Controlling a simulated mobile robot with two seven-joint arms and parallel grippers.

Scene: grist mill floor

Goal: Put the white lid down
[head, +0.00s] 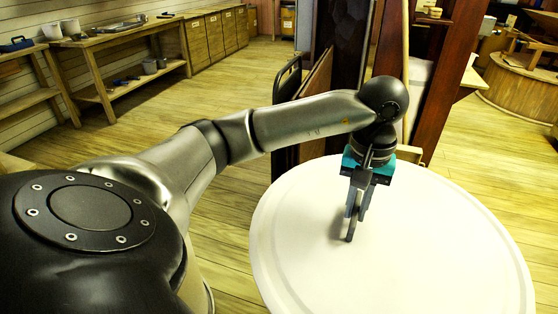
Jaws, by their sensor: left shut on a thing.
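The white lid (440,250) is a broad, pale round disc with a raised ring near its edge. It fills the lower right of the head view, and its near edge is cut off by the frame. My left gripper (355,218) points down at the lid's upper left part, with its fingertips at the lid's face. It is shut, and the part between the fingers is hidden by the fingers. What lies under the lid is hidden, so I cannot tell whether it rests on anything. My right gripper is not in view.
Dark upright timbers and boards (345,70) stand just behind the lid. A wooden workbench (110,45) with pots and tools is at the far left, beside wooden cabinets (215,35). A round wooden tub-like piece (520,90) stands at the right. The plank floor (235,90) between is clear.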

